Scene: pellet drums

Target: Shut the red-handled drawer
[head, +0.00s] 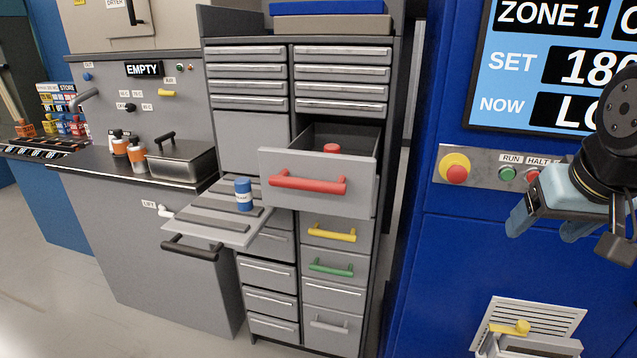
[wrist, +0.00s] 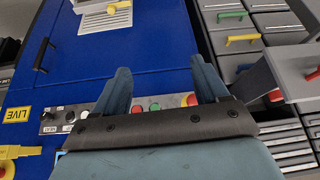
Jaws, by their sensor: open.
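The red-handled drawer (head: 311,165) is pulled well out of the grey cabinet in the head view. Its red handle (head: 308,182) runs across the front, and a red-topped item (head: 331,148) shows inside. The drawer also shows at the right edge of the wrist view (wrist: 291,72), with part of its red handle. My gripper (head: 545,226) is at the right in the head view, in front of the blue machine and apart from the drawer. In the wrist view its two blue fingers (wrist: 158,80) are spread with nothing between them.
A pull-out shelf (head: 192,231) with a blue can (head: 243,194) sticks out left of the drawer. Yellow (head: 330,233) and green (head: 330,267) handles are on shut drawers below. The blue machine (head: 455,235) has buttons and a yellow-handled chute (head: 528,342).

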